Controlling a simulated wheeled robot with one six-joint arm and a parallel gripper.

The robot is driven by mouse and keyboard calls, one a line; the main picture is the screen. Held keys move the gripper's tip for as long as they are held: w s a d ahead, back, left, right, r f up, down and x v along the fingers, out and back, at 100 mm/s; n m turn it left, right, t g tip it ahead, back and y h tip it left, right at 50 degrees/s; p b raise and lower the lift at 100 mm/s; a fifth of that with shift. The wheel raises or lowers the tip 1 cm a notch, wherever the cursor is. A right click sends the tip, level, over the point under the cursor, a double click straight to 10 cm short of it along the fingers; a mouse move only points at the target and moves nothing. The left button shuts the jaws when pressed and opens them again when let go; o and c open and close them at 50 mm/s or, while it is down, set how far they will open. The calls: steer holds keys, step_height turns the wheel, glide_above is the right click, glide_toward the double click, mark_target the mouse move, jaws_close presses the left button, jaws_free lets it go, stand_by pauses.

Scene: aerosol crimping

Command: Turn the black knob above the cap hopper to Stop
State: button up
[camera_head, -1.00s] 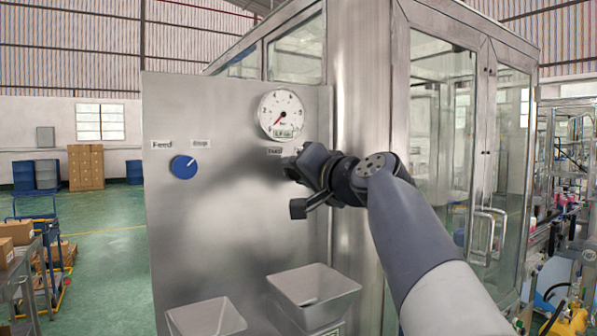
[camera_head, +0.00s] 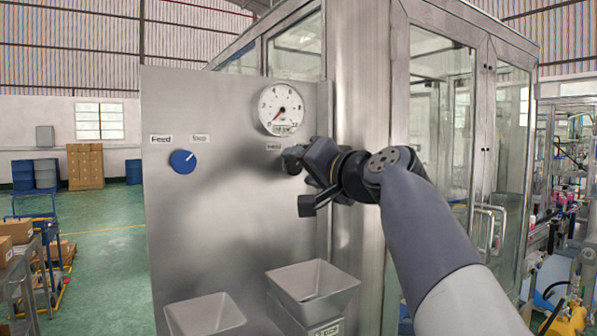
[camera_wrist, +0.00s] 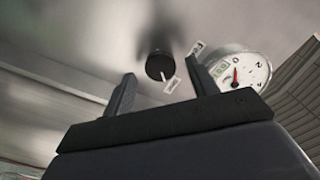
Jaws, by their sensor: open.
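The black knob (camera_head: 292,160) sits on the steel panel (camera_head: 215,230), below the round gauge and above the right hopper (camera_head: 313,284). In the head view my gripper (camera_head: 305,184) is just right of it and partly covers it. In the wrist view my gripper (camera_wrist: 162,70) is open, with the black knob (camera_wrist: 160,66) ahead between its fingers, apparently apart from both. A pale pointer mark on the knob seems to face the lower of two small labels, which I cannot read there. A Feed label (camera_head: 274,147) shows above the knob in the head view; its partner is hidden.
A blue knob (camera_head: 183,161) with Feed and Stop labels is left on the panel. The gauge (camera_head: 283,109) is close above my gripper. A second hopper (camera_head: 205,315) is at lower left. A steel post (camera_head: 357,90) and glass cabinet (camera_head: 440,130) stand behind my arm.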

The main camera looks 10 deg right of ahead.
steer(key=b+v, duration=0.2)
steer(key=v, duration=0.6)
steer(key=shift+s, duration=0.35)
steer(key=shift+d, duration=0.1)
steer(key=p+x, duration=0.3)
steer(key=x, duration=0.8)
steer(key=shift+s, duration=0.1)
